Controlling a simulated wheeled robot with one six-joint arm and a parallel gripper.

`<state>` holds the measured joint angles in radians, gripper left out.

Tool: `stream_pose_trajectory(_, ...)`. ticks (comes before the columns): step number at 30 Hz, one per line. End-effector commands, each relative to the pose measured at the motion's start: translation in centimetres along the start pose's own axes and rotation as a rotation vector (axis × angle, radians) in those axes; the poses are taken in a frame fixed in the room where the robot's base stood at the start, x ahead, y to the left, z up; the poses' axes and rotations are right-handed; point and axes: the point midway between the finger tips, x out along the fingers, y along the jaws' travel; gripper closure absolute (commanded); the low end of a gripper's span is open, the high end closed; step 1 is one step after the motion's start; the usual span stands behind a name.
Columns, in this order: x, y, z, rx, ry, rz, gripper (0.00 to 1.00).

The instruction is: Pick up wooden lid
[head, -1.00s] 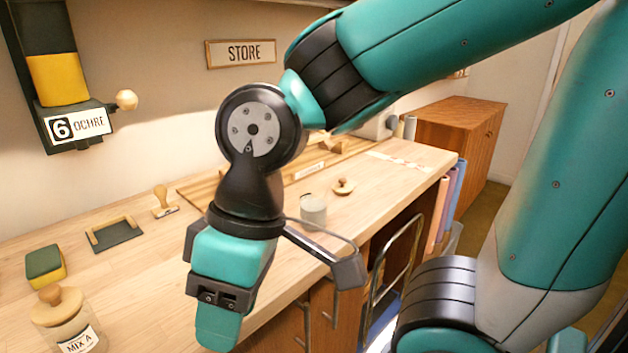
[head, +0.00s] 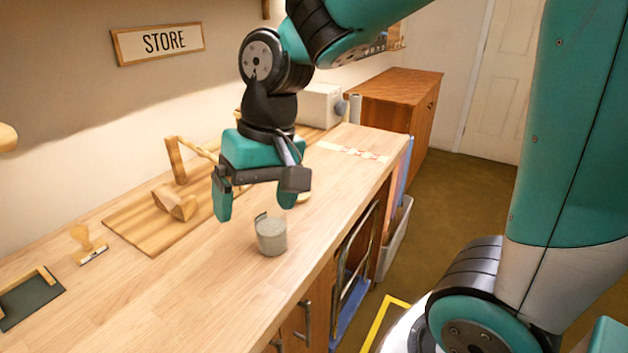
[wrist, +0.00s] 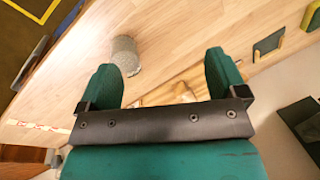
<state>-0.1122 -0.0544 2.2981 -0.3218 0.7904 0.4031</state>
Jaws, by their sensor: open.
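My gripper (head: 256,204) is open and empty, pointing down above the bench, behind the small jar in the head view. A thin pale wooden edge, which looks like the wooden lid (head: 304,197), shows on the bench just right of my right finger. Most of it is hidden behind the finger. In the wrist view both fingers (wrist: 162,62) are spread with nothing between them, and I cannot make out the lid there. The small grey, lidless-looking jar (head: 271,238) stands upright on the bench, nearer the front edge. It also shows beyond the left fingertip in the wrist view (wrist: 125,54).
A wooden board (head: 150,236) with wooden pieces on it lies left of my gripper. A stamp (head: 88,243) and a dark green tray (head: 30,299) lie farther left. A pale box (head: 318,105) stands at the back. Bench top is clear around the jar.

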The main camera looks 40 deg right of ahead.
Motion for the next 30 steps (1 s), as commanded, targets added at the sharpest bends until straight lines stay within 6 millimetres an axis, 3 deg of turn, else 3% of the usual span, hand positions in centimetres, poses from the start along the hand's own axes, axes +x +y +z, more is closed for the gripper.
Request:
stream_pose_trajectory(1,-2.4,1.7,-3.7,0.206,0.005,0.041,0.09)
stream_pose_trajectory(3,-3.6,4.7,-7.9,0.489,0.025,0.092,0.09)
stream_pose_trajectory(6,-4.8,9.3,-12.5,0.853,0.058,0.153,0.09)
stream_pose_trajectory(9,-5.4,13.2,-15.3,1.126,0.090,0.194,0.09)
stream_pose_trajectory(12,-5.5,15.6,-16.7,1.292,0.113,0.218,0.09)
stream_pose_trajectory(17,-3.8,17.1,-17.1,1.371,0.121,0.230,0.09)
stream_pose_trajectory(30,5.2,19.2,-16.7,1.364,0.121,0.228,0.09)
